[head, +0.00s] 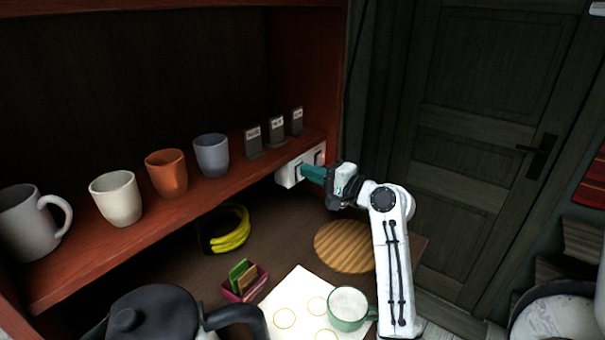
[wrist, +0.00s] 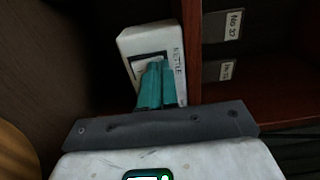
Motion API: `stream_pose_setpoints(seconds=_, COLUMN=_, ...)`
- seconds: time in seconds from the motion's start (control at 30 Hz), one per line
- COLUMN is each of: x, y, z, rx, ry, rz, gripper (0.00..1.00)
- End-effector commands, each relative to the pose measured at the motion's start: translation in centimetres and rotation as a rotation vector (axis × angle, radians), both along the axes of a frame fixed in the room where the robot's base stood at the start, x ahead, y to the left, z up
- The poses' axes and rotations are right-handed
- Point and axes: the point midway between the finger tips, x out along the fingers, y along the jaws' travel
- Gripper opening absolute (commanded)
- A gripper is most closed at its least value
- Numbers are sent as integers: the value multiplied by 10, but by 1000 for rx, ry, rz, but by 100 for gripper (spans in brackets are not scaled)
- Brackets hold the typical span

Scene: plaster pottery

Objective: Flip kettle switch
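The white switch box (head: 287,178) is mounted under the front edge of the red shelf, near its right end. In the wrist view the box (wrist: 148,39) carries the label "KETTLE" and a dark-framed white rocker switch (wrist: 146,64). My gripper (head: 306,171) reaches it from the right. Its teal fingers (wrist: 158,68) lie together with nothing seen between them. The fingertips are at the rocker and cover part of it; I cannot tell if they press it. The dark kettle (head: 150,311) stands at the bottom left of the head view, partly cut off.
Several cups (head: 167,173) and small label cards (head: 277,131) stand on the red shelf (head: 150,221). Below are a yellow cable coil (head: 232,237), a small card holder (head: 246,294), a round wooden board (head: 344,247) and a green mug (head: 346,317) on a white sheet.

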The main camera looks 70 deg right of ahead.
Motion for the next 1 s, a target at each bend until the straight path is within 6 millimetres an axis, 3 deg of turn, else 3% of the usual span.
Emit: stream_pose_setpoints(seconds=1.0, x=-66, y=16, z=0, rx=2, ry=0, rz=0, gripper=0)
